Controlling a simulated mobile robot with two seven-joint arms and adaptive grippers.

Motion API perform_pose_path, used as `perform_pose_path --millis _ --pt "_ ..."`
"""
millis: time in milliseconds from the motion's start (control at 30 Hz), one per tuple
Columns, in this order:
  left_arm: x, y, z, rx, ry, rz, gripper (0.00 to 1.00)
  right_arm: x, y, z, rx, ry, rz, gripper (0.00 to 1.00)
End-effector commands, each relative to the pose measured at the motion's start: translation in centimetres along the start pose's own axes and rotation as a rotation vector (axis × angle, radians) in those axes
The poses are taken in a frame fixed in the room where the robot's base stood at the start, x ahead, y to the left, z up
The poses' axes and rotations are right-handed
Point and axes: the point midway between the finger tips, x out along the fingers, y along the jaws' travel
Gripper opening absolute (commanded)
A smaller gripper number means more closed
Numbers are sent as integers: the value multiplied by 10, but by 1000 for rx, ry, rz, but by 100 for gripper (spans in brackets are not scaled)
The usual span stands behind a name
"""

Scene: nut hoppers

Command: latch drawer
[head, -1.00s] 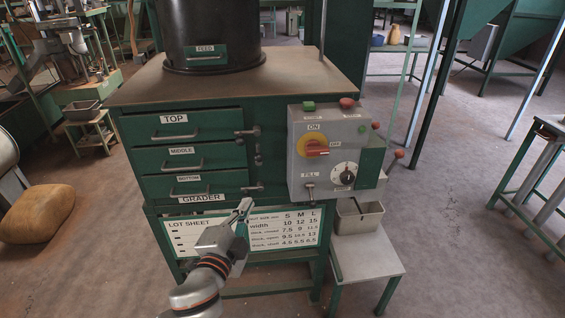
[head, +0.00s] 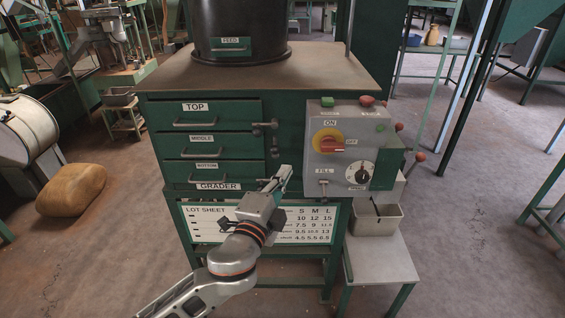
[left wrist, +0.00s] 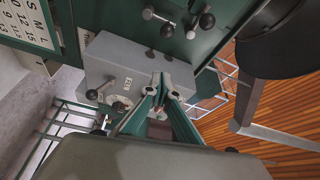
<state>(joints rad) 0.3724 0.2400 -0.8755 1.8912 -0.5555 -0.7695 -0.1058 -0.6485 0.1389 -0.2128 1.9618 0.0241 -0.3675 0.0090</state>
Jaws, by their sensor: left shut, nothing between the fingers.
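The green grader cabinet (head: 156,112) has a top drawer (head: 235,111), a middle drawer (head: 234,142) and a bottom drawer (head: 236,170), which look closed. Beside the top drawer is a latch with a sideways handle (head: 264,126). The middle latch (head: 275,152) sits below it. The bottom latch is largely hidden behind my left gripper (head: 285,175). That gripper is shut and empty, in front of the cabinet near the bottom drawer's right end. The left wrist view shows its closed fingers (left wrist: 163,88), with latch knobs (left wrist: 167,30) beyond them, apart from the fingertips.
The grey control box (head: 340,160) with red and black knobs stands just right of the latches. A grey bin (head: 378,222) on a small stand (head: 375,262) is below it. The lot sheet panel (head: 203,222) is behind my arm. A tan sack (head: 72,190) lies on the floor at left.

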Motion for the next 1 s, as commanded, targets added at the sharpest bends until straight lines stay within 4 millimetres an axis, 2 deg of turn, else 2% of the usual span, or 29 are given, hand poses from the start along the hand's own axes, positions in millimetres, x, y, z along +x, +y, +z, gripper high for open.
perform_pose_path --millis 533,600,733,1000 --pt "98 -2 -1 2 1 -2 0 0 0 0 0 0 0 40" --pt "90 -1 15 5 -3 1 0 -2 0 -3 0 1 0 40" --pt "85 -2 28 2 0 -1 0 -3 2 -5 -3 1 1 40" --pt "81 -1 38 -1 1 -1 0 -4 2 -6 -2 2 1 40"
